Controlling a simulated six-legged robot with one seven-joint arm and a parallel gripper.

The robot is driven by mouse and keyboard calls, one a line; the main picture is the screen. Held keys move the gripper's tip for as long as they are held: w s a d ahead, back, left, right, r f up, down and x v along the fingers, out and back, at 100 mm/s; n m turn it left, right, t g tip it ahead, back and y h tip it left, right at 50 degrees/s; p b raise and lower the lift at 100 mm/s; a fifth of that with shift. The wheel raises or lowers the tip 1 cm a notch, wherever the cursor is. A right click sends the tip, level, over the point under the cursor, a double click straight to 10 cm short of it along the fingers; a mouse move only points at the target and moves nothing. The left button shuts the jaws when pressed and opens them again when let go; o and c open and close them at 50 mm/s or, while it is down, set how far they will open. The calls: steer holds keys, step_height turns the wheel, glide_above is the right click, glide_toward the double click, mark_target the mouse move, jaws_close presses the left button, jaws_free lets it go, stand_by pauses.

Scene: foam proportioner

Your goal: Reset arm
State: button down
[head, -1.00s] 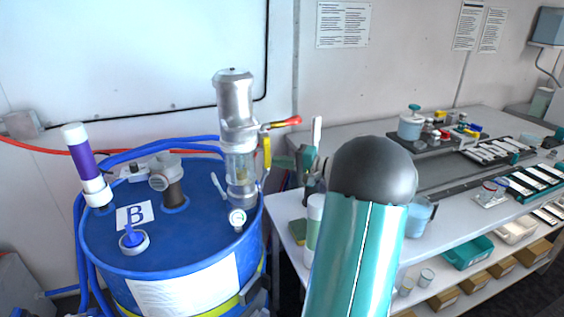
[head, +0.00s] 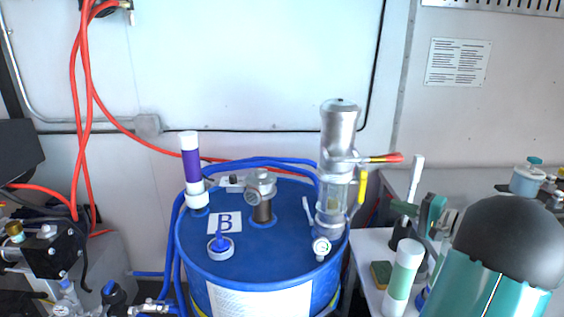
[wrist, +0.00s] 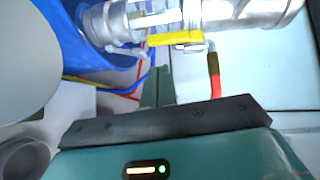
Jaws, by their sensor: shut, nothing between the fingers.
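My gripper (wrist: 157,88) shows in the wrist view as narrow green fingers pressed together, with nothing between them. Its dark bracket and teal body fill the lower part of that view. Beyond the fingers is the clear and silver pump (wrist: 190,15), lying across the picture, with a yellow lever (wrist: 176,39) and a red-ended handle (wrist: 214,80). The fingers overlap the view below the pump; I see no clear contact. In the head view my teal arm with its dark rounded joint stands at the lower right; I cannot clearly make out the fingers there.
A blue drum (head: 262,268) marked B carries the upright pump (head: 338,150) and a purple-and-white cylinder (head: 191,165). A white-and-green bottle (head: 403,275) stands on the bench right of the drum. Red hoses (head: 80,110) and a dark machine (head: 55,250) are at left.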

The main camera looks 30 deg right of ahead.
steer(key=w+a+r+n+g+y, duration=0.1)
steer(key=w+a+n+g, duration=0.25)
steer(key=a, duration=0.95)
steer(key=w+a+n+g+y, duration=0.25)
steer(key=a+g, duration=0.25)
steer(key=a, duration=0.8)
steer(key=s+a+f+n+g+h, duration=0.1)
steer(key=s+a+n+h, duration=0.3)
steer(key=a, duration=0.6)
steer(key=s+a+f+n+g+h, duration=0.1)
steer(key=s+a+n+h, duration=0.2)
steer(key=s+a, duration=0.6)
steer(key=shift+s+a+n+h, duration=0.35)
steer(key=shift+a+n, duration=0.35)
steer(key=shift+a, duration=0.4)
